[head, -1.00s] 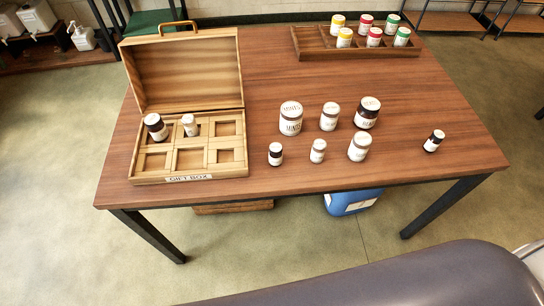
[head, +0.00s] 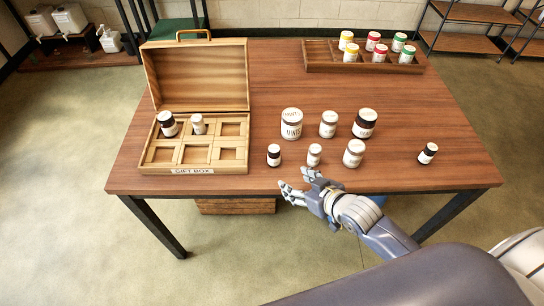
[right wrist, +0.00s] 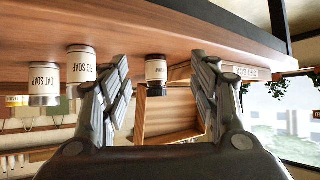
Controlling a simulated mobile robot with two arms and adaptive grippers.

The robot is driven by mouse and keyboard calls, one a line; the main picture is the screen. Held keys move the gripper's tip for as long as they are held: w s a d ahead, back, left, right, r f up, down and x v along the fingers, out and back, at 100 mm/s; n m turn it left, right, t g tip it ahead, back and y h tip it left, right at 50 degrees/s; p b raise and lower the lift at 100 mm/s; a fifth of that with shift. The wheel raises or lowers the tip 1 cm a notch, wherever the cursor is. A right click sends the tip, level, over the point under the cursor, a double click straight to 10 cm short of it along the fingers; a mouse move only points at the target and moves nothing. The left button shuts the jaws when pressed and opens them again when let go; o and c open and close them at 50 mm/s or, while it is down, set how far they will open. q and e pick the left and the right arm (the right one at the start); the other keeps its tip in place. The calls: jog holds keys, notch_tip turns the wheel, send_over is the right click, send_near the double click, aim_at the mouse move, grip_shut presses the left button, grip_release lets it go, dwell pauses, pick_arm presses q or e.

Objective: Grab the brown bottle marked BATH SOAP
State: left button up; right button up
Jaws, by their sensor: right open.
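A small dark brown bottle with a white label (head: 274,155) stands near the table's front edge; its print is too small to read. A small brown bottle also shows between my fingers in the right wrist view (right wrist: 156,72), its label unclear. Other brown bottles are a larger one (head: 365,123) in the back row, a small one (head: 428,153) at the right and one in the gift box (head: 167,124). I cannot tell which reads BATH SOAP. My right gripper (head: 298,182) is open and empty at the front edge, just short of the small brown bottle. My left gripper is out of view.
A pale jar (head: 314,155) and a larger one (head: 354,153) stand to the right of the small brown bottle. Behind are a MINTS jar (head: 292,123) and another jar (head: 328,123). The open gift box (head: 195,170) is at left, a rack (head: 350,69) at the back.

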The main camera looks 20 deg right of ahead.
jog(key=t+y, duration=0.2)
send_near(278, 152)
jog(key=w+a, duration=0.1)
jog(key=shift+n, duration=0.3)
jog(key=x, duration=0.5)
jog(key=shift+w+f, duration=0.1)
jog(key=shift+w, duration=0.1)
jog(key=shift+d+f+p+x, duration=0.15)
jog(key=shift+p+x, duration=0.2)
jog(key=shift+x, duration=1)
jog(key=shift+d+f+p+x, duration=0.15)
jog(key=shift+p+x, duration=0.2)
jog(key=shift+x, duration=0.95)
jog(key=shift+a, duration=0.1)
jog(key=shift+s, duration=0.1)
jog(key=shift+c, duration=0.5)
jog(key=c, duration=1.1)
